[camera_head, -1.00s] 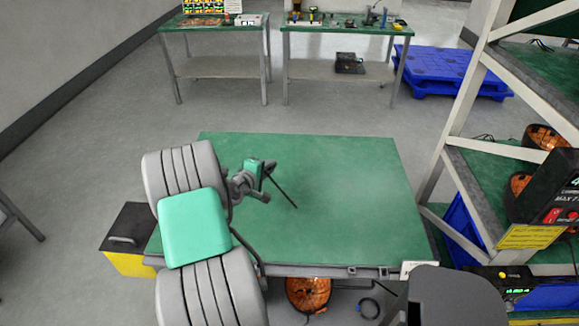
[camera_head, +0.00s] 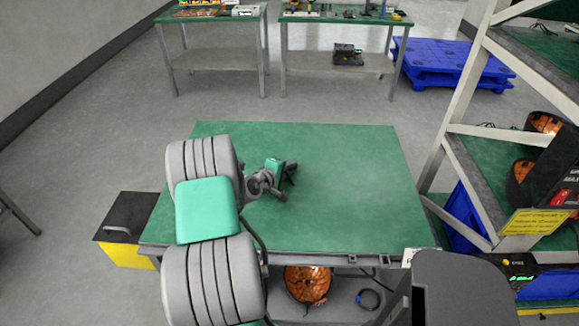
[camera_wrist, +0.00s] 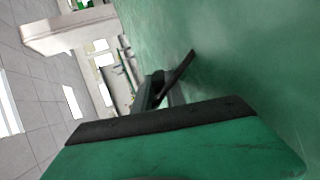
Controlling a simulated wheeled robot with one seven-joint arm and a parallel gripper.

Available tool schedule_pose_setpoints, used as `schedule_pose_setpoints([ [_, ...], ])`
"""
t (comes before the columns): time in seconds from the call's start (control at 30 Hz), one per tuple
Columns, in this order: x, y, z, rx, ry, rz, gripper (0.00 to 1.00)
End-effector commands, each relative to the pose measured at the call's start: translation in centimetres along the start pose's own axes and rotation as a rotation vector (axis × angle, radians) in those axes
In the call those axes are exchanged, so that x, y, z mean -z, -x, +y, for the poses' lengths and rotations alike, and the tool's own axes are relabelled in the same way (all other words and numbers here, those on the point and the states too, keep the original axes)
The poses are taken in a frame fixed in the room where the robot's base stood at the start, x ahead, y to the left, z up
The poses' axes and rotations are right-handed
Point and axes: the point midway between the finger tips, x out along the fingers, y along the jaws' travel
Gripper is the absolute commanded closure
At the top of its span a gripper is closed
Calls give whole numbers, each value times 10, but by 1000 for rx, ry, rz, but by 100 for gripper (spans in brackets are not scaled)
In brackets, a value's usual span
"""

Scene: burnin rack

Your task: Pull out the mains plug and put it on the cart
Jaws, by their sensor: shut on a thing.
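The cart (camera_head: 340,215) has a green top and a grey lower shelf, and it stands in front of me. My gripper (camera_head: 291,173) is over the middle of the cart top, at the end of my arm reaching in from the left. It is shut on a small dark thing, which I take to be the mains plug (camera_wrist: 158,79); its shape is hard to make out. In the wrist view the dark fingers of my gripper (camera_wrist: 165,88) show close to the green surface. I cannot tell whether the plug touches the top.
A rack (camera_head: 455,145) with dark equipment stands at the right. An orange coil (camera_head: 308,284) and a dark cable (camera_head: 369,299) lie on the cart's lower shelf. A black and yellow box (camera_head: 128,225) is at the left. The cart top's right part is clear.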

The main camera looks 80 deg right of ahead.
Motion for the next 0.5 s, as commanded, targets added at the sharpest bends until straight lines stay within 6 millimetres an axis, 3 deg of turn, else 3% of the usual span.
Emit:
schedule_pose_setpoints([
  [0.17, 0, 0, 1, -1, 0, 1, 100],
  [0.2, 0, 0, 1, -1, 0, 1, 84],
  [0.5, 0, 0, 0, 1, 0, 1, 59],
])
